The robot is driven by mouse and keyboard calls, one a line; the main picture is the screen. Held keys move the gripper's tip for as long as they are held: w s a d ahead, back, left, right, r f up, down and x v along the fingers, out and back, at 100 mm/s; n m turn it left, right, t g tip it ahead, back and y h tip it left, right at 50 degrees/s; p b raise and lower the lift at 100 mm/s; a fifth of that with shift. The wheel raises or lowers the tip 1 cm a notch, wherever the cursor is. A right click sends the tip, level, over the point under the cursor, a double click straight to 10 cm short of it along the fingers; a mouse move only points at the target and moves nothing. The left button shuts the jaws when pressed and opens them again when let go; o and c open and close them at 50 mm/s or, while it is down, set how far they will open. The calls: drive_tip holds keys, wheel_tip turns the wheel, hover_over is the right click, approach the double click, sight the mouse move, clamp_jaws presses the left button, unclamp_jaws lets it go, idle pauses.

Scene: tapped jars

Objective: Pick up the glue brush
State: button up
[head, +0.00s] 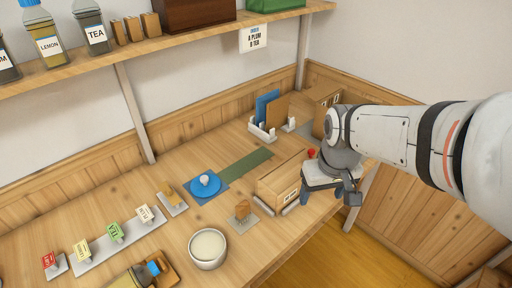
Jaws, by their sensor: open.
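I cannot make out a glue brush for certain in this head view. A round pot of cream-white stuff (208,246), perhaps glue, stands near the front edge of the bench, with no handle showing in it. My gripper (333,196) is open at the right end of the bench, by its front edge. It is right of the wooden box (281,181) and well right of the pot. I see nothing between its fingers. My arm hides part of the right side.
Label stamps stand on a long grey strip (118,238) at left. A bottle with a blue cap (128,279) lies at the front. A blue mat (206,188) bears a blue disc with a white knob. A shelf with bottles (46,38) hangs above.

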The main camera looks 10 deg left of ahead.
drive_tip(key=w+a+f+n, duration=0.3)
drive_tip(key=w+a+f, duration=0.1)
drive_tip(key=a, duration=0.4)
drive_tip(key=n+g, duration=0.2)
drive_tip(key=n, duration=0.1)
hover_over(242, 204)
drive_tip(key=f, duration=0.6)
drive_tip(key=shift+s+f, duration=0.1)
drive_tip(key=shift+s, duration=0.15)
drive_tip(key=shift+a+f, duration=0.2)
drive_tip(key=shift+f, duration=0.2)
drive_tip(key=f, duration=0.4)
drive_tip(key=f+p, duration=0.1)
drive_tip(key=f, duration=0.2)
drive_tip(key=shift+w+d, duration=0.25)
drive_tip(key=c, duration=1.1)
